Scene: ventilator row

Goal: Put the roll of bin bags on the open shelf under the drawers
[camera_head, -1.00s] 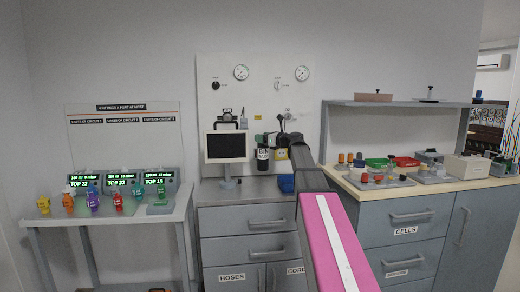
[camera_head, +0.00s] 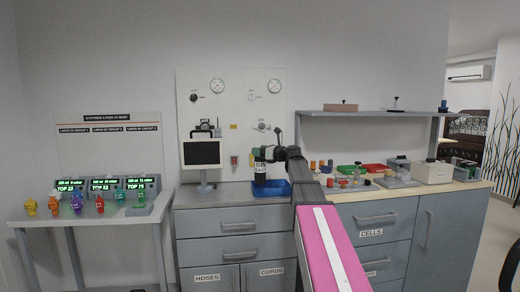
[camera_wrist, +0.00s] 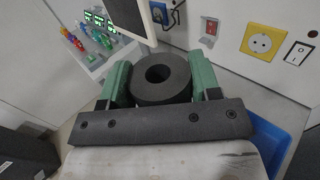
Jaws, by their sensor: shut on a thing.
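My gripper (camera_wrist: 159,84) is shut on the dark roll of bin bags (camera_wrist: 145,96), with a green finger on each side. The roll's hollow end faces the wrist camera. In the head view, my gripper (camera_head: 263,153) holds the roll (camera_head: 260,170) upright, with a pale label on its side, in front of the wall panel and above the counter. Below are drawers (camera_head: 234,226) and fronts labelled HOSES (camera_head: 208,278) and CORDS (camera_head: 271,271). No open shelf under the drawers can be made out.
A blue tray (camera_head: 271,190) lies on the counter by the roll. A monitor (camera_head: 202,154) stands to its left. The right counter (camera_head: 405,190) carries many small parts, with a raised shelf (camera_head: 375,113) above. A side table (camera_head: 93,217) with colored fittings is at left.

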